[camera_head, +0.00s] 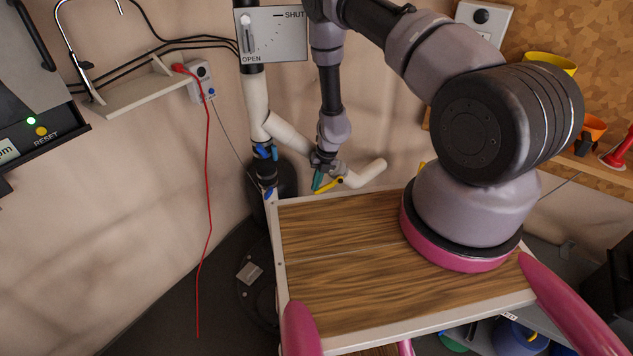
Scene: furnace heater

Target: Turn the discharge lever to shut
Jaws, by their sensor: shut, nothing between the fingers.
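The discharge lever (249,38) is a small white handle on a pale plate (280,36) at the top of the view. The plate reads SHUT at its upper right and OPEN at its lower left. The lever hangs upright, its lower end just above the word OPEN. My gripper (321,185) is well below and to the right of the plate, by the white branch pipe (365,174). It points down, with teal and yellow at its fingers. It is shut and appears to hold nothing. I cannot tell if it touches the pipe.
A white upright pipe (256,92) with blue clamps runs below the plate. My arm fills the upper right. A wood-topped surface (340,265) lies in front. A red cable (208,170) hangs at left from a wall box (201,80). A control panel (45,140) stands far left.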

